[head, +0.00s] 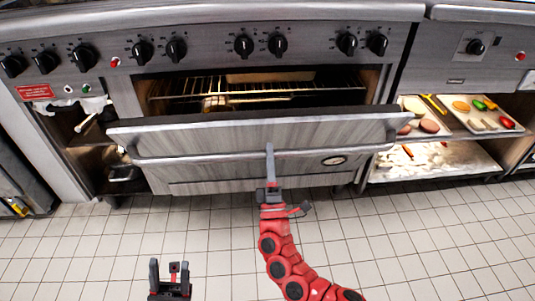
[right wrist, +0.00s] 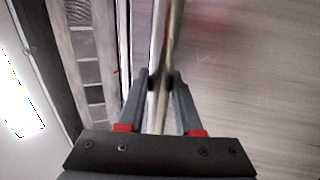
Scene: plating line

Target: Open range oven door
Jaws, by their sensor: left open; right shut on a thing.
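The range oven door (head: 220,136) is partly open, its top edge tilted out toward me. Its long metal handle bar (head: 200,159) runs across the front. The oven's inside (head: 290,90) shows above the door, with wire racks in it. My right gripper (head: 269,150) is at the middle of the handle. In the right wrist view its two fingers (right wrist: 161,82) close around the handle bar (right wrist: 161,100). My left gripper (head: 169,268) is low in the head view, open and empty, apart from the door above the tiled floor.
Black knobs (head: 244,46) line the range's front panel above the oven. Open shelves on the right hold a tray of food (head: 483,113). A shelf with pans (head: 122,172) is at the left. The tiled floor (head: 220,230) before the door is clear.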

